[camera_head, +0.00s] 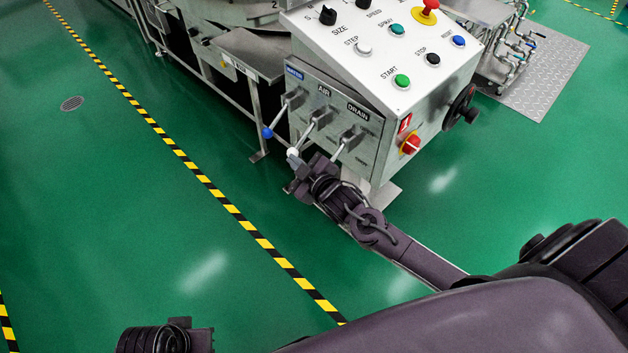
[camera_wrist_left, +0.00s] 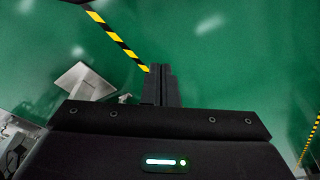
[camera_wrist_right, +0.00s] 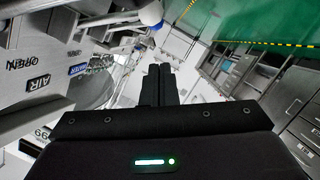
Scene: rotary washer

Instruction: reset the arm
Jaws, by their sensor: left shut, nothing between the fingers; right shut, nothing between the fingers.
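My right gripper (camera_head: 294,158) is shut and empty in front of the control box's lever panel (camera_head: 372,140). Its tip overlaps the end of the AIR lever (camera_head: 318,119) in the head view; I cannot tell whether they touch. The blue-knobbed WATER lever (camera_head: 267,132) is just left of it, and the DRAIN lever (camera_head: 350,138) is to the right. The right wrist view shows the closed fingers (camera_wrist_right: 158,84) below a blue ball knob (camera_wrist_right: 150,13). My left gripper (camera_wrist_left: 160,84) is shut and empty over green floor in the left wrist view.
The control box (camera_head: 440,75) carries several buttons, a red rotary switch (camera_head: 411,144) and a black handwheel (camera_head: 460,106). A metal machine frame (camera_head: 250,60) stands behind it. Green floor is open at left, crossed by a yellow-black stripe (camera_head: 230,208).

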